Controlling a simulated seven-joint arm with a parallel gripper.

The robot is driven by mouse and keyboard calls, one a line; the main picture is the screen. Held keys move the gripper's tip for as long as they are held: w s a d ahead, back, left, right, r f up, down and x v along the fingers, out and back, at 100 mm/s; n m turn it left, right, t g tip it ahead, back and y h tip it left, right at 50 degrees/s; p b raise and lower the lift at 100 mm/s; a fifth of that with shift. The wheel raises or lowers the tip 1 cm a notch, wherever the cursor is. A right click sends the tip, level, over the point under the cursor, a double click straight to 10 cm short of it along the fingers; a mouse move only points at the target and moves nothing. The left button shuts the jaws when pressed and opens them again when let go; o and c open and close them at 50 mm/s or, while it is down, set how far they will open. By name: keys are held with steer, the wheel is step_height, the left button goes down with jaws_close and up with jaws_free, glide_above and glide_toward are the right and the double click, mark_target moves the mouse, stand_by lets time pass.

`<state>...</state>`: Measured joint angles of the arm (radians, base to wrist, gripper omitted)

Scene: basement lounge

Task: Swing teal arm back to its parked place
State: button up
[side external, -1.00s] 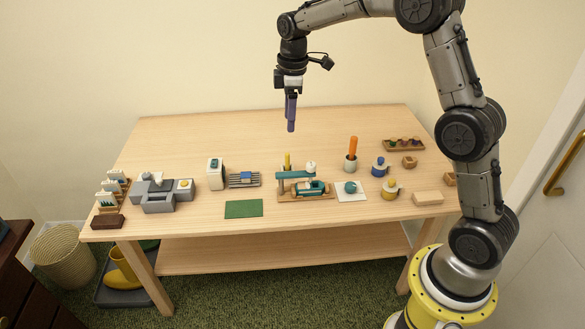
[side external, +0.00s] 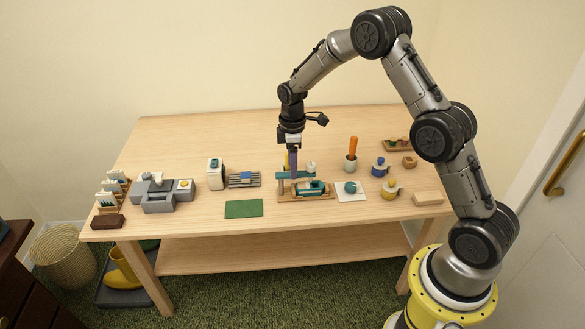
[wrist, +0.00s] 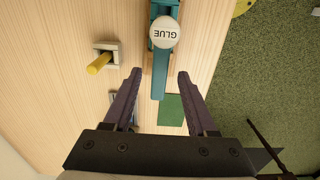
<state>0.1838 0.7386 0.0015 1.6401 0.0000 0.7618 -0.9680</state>
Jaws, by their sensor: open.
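The teal arm (side external: 288,175) is a flat bar on a glue stand with a wooden base (side external: 318,198). It points left in the side view, from beneath a round white cap. In the wrist view the teal arm (wrist: 159,82) runs down from the cap marked GLUE (wrist: 164,32). My gripper (side external: 293,174) points straight down at the bar. In the wrist view my gripper (wrist: 160,72) is open, with one purple finger on each side of the bar and gaps showing. I cannot tell how far the fingertips reach down beside it.
A yellow peg (wrist: 99,64) in a small holder stands close to one finger. A green mat (side external: 244,209) lies front left, and a slatted rack (side external: 244,180) is left of the stand. A white coaster (side external: 350,196) and a cup with an orange stick (side external: 352,148) are right.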

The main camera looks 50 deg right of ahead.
steer(key=shift+f, duration=0.8)
steer(key=shift+c, duration=0.3)
jaws_close()
steer(key=shift+r, duration=0.1)
stand_by(0.6)
